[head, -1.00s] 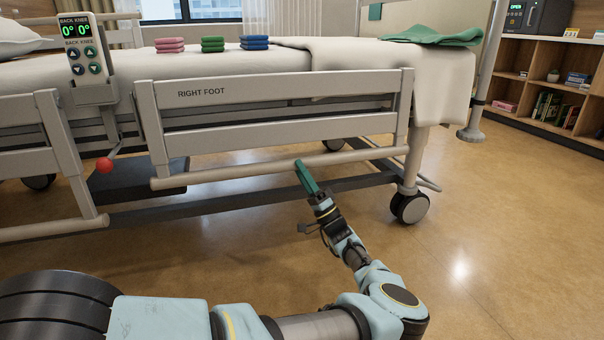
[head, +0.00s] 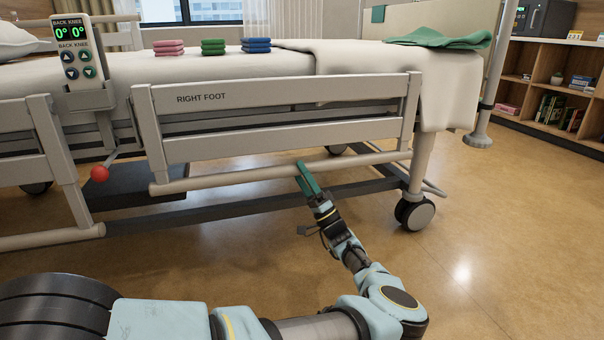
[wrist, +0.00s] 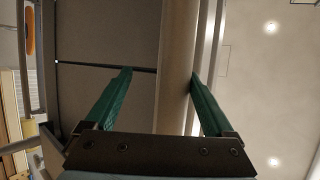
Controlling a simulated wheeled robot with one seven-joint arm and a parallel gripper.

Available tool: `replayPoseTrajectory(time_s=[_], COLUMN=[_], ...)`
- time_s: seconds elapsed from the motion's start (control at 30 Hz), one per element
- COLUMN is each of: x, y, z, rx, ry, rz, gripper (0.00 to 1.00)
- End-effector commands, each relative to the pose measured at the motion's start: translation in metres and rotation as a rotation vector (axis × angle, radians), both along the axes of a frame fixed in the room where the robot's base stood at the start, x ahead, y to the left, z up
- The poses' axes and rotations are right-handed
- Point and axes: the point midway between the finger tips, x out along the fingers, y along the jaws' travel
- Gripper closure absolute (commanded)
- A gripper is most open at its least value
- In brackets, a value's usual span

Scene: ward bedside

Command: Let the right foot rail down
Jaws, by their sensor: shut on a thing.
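The right foot rail (head: 285,137) is a light grey slatted panel marked RIGHT FOOT, standing up along the near side of the bed. A round beige bar (head: 235,177) runs along under its slats. My gripper (head: 304,176) has green fingers and is at this bar, right of its middle. In the wrist view the bar (wrist: 177,60) passes between the two fingers, close against the right one. A red knob (head: 99,173) on a thin lever hangs left of the rail.
A bed caster (head: 415,213) stands right of my gripper. A dark frame beam (head: 250,203) runs low behind my arm. A control handset (head: 75,58) hangs at the upper left. The floor (head: 500,240) at right is clear.

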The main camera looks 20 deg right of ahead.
Motion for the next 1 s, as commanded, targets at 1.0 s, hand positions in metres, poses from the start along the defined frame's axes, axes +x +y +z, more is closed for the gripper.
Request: replayPoseTrajectory(time_s=[1.0], x=[-0.033], y=[-0.018], z=[-0.052], rx=[-0.002], ry=[0.002], rz=[-0.003], gripper=[0.28])
